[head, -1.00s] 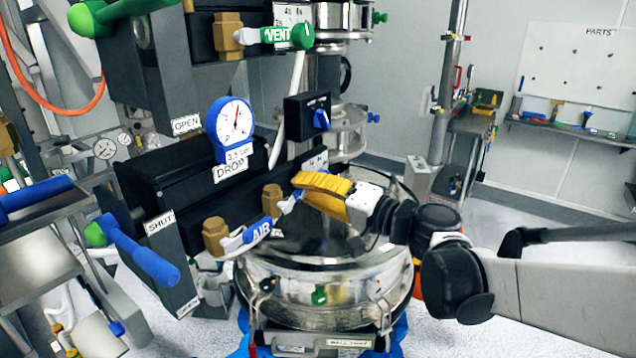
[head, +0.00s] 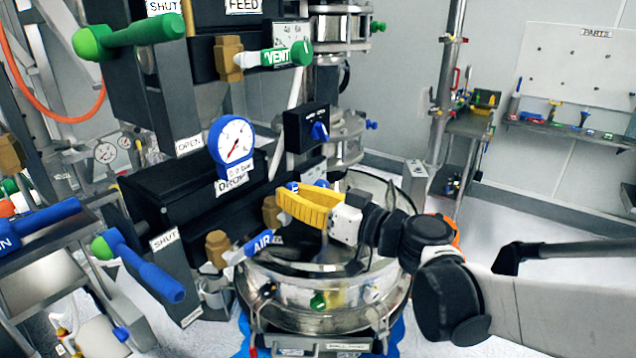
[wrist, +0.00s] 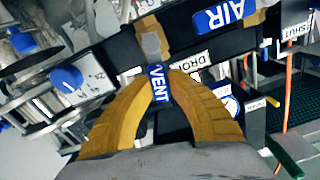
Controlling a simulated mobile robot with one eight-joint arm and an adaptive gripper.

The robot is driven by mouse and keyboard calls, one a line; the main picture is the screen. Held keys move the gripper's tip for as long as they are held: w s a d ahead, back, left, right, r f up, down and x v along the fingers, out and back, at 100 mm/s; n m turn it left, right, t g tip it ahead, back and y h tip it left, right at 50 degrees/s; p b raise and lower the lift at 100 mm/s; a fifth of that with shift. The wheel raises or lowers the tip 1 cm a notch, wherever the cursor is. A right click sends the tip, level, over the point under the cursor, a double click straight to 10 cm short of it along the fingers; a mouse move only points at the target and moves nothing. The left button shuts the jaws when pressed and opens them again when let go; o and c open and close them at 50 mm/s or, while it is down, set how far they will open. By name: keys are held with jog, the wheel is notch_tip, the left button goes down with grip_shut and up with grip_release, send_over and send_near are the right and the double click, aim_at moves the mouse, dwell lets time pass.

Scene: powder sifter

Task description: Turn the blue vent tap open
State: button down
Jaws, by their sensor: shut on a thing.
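The blue vent tap shows in the wrist view as a blue sleeve marked VENT (wrist: 158,84) on a pale metal lever. My gripper's yellow fingers (wrist: 160,92) are shut around this sleeve, one on each side. In the head view my gripper (head: 284,203) is at the tap's brass body (head: 270,214), beside the lower black box. The fingers hide most of the lever there; a small blue end (head: 293,186) shows above them.
The blue AIR tap (head: 262,241) is close below left of my gripper. A blue-rimmed gauge (head: 231,143) and a blue knob (head: 319,131) are above. The shiny round vessel (head: 320,290) stands below.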

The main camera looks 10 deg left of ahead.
jog(key=shift+s+a+r+n, duration=0.2)
jog(key=shift+s+n, duration=0.25)
jog(key=shift+n, duration=0.65)
jog(key=shift+s, duration=0.1)
jog(key=shift+f, duration=0.1)
jog(key=c, duration=1.3)
grip_release()
jog(key=shift+a, duration=0.1)
jog(key=v, duration=1.2)
